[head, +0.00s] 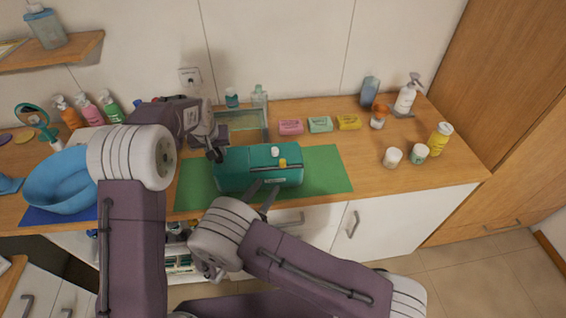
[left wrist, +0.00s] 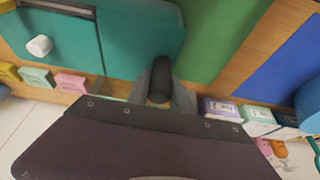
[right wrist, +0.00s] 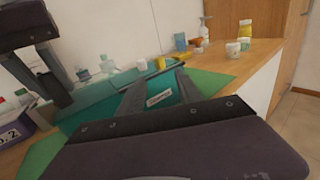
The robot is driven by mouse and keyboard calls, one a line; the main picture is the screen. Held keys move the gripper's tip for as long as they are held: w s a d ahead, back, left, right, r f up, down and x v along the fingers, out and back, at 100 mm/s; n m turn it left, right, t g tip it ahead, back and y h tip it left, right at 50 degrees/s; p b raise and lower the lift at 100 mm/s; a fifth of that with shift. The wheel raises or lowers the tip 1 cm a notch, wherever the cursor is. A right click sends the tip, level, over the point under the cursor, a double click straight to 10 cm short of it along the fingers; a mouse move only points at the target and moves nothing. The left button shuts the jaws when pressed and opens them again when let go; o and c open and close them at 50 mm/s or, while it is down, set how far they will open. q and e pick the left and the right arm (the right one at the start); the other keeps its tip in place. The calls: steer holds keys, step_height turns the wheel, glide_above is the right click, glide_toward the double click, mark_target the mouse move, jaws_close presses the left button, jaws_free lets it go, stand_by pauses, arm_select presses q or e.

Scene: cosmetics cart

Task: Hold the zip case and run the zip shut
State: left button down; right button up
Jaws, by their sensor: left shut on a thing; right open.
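The teal zip case (head: 235,172) lies on a green mat (head: 328,168) on the counter. A dark zip line runs along its top, with a small yellow piece (head: 283,163), probably the zip pull, right of the middle. A white piece (head: 275,151) sits just behind it. My left gripper (head: 219,153) is shut on the left end of the case; the left wrist view shows its fingers (left wrist: 161,84) at the case's edge. My right gripper (head: 264,194) is open at the front of the case. In the right wrist view the yellow piece (right wrist: 161,62) shows between its fingertips, apart from them.
Pink, green and yellow soap boxes (head: 320,124) line the back. White jars (head: 393,157) and bottles (head: 439,139) stand at the right. A blue bowl-like thing (head: 62,182) is at the left. A glass-like tray (head: 243,122) is behind the case. The mat's right end is clear.

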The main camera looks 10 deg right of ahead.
mark_target(281, 165)
steer(key=x, duration=1.2)
steer(key=shift+w+f, duration=0.1)
jaws_close()
stand_by(1.0)
